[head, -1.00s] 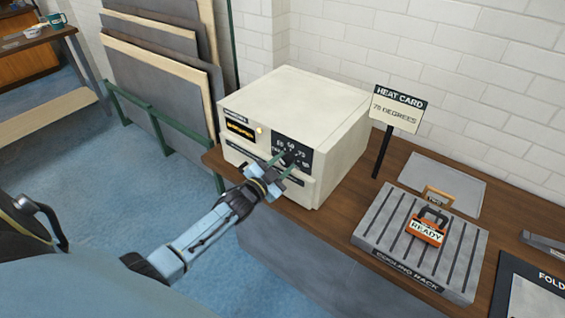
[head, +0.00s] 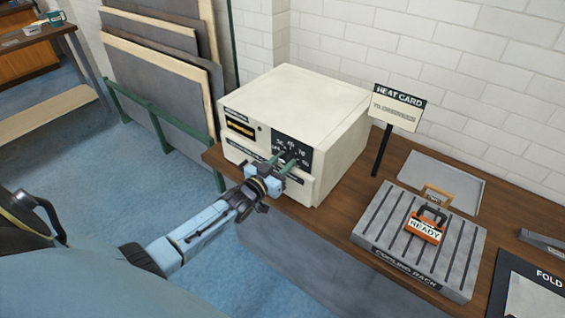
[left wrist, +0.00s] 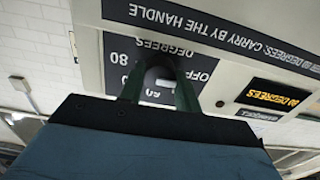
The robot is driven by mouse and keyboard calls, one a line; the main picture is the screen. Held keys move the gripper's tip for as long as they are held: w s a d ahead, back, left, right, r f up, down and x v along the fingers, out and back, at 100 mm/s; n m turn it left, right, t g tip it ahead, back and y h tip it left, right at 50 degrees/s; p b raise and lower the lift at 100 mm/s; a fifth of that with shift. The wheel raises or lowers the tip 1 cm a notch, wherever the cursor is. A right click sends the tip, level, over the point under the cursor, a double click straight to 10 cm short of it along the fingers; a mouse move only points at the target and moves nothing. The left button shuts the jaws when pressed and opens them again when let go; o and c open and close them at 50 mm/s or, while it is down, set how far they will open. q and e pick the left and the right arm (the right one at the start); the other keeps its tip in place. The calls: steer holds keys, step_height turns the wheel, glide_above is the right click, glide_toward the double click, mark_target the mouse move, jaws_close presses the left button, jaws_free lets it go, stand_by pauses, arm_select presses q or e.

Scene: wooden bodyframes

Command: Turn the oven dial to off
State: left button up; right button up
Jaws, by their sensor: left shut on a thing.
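The cream oven (head: 335,125) stands on the wooden bench. Its black dial plate (head: 305,148) is on the front at the right. My left gripper (head: 284,162) reaches up to the plate and is shut on the dial. In the left wrist view, upside down, its two green fingers stand on either side of the dark round dial (left wrist: 156,76). A white mark on the dial lies level, its right end toward the OFF lettering (left wrist: 204,70). The small lamp (left wrist: 220,104) on the oven front is dark. My right gripper is not in view.
A heat card sign (head: 398,100) stands right of the oven. A grey cooling rack (head: 375,232) holds an orange READY block (head: 427,226). A flat grey tray (head: 465,183) lies behind it. Boards (head: 165,85) lean in a green rack left of the oven.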

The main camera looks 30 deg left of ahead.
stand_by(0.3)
arm_select(q)
steer(key=o, duration=1)
steer(key=s, duration=0.9)
steer(key=s+a, duration=0.1)
steer(key=s, duration=0.3)
steer(key=shift+s, duration=0.2)
steer(key=shift+f, duration=0.1)
steer(key=s+d+f+g+b, duration=0.1)
steer(key=s+f+g+b, duration=0.3)
steer(key=f, duration=0.7)
steer(key=s+d+f+g+y, duration=0.1)
steer(key=s+f+g, duration=0.1)
steer(key=s+f, duration=0.6)
steer(key=s+d+f+g+b, duration=0.1)
steer(key=s+d+f+g, duration=0.15)
steer(key=f, duration=1.05)
steer(key=s+d+f+g+b, duration=0.1)
steer(key=s+d+f+g, duration=0.1)
steer(key=s+f, duration=0.3)
steer(key=s+d+f+m+g+b, duration=0.1)
steer(key=s+f, duration=0.4)
steer(key=s, duration=0.6)
steer(key=s+d+f+g+b, duration=0.2)
steer(key=s+f+g, duration=0.3)
steer(key=s, duration=0.3)
steer(key=shift+s+d+f+m+g+b, duration=0.2)
steer(key=shift+d+f+m+g+b, duration=0.1)
steer(key=shift+d+f, duration=0.2)
